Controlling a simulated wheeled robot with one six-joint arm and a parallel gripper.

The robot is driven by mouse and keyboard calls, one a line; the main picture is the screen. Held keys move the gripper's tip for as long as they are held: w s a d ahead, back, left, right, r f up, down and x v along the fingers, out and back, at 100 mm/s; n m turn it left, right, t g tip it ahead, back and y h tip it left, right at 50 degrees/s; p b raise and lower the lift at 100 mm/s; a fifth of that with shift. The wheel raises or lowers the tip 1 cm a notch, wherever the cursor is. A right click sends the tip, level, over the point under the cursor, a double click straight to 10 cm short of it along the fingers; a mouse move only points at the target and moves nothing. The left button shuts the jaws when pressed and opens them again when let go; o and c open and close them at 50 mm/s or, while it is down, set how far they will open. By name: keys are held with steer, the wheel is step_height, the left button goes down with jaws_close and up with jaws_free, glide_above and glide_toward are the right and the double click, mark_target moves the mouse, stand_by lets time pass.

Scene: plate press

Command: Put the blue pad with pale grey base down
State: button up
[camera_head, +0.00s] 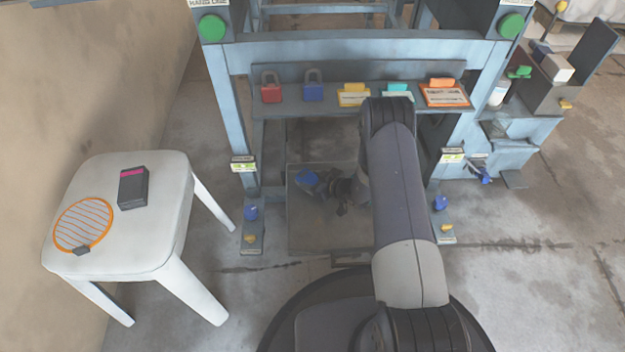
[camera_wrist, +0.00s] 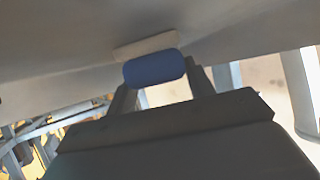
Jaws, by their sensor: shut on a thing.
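The blue pad (camera_head: 307,178) shows small in the head view, at the end of my arm inside the lower part of the press frame. In the wrist view the blue pad (camera_wrist: 154,68) is a rounded blue block, with its pale grey base (camera_wrist: 146,45) on the far side. My gripper (camera_wrist: 160,85) is shut on it, one finger at each side; it also shows in the head view (camera_head: 318,182). The base faces a broad grey surface (camera_wrist: 60,55) very close by. I cannot tell whether they touch. My arm hides part of the press.
The blue press frame (camera_head: 228,110) stands around my gripper, over a dark square plate (camera_head: 318,235). A shelf (camera_head: 325,97) behind holds padlocks and tags. A white stool (camera_head: 125,245) at left bears an orange round thing (camera_head: 83,224) and a dark box (camera_head: 133,187).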

steer(key=o, duration=1)
steer(key=shift+c, duration=0.2)
steer(key=shift+r, duration=0.1)
steer(key=p+v, duration=0.2)
steer(key=v, duration=0.7)
steer(key=shift+s+d, duration=0.15)
steer(key=shift+d, duration=0.1)
steer(key=b+v, duration=0.2)
steer(key=shift+s+r, duration=0.15)
steer(key=shift+r, duration=0.15)
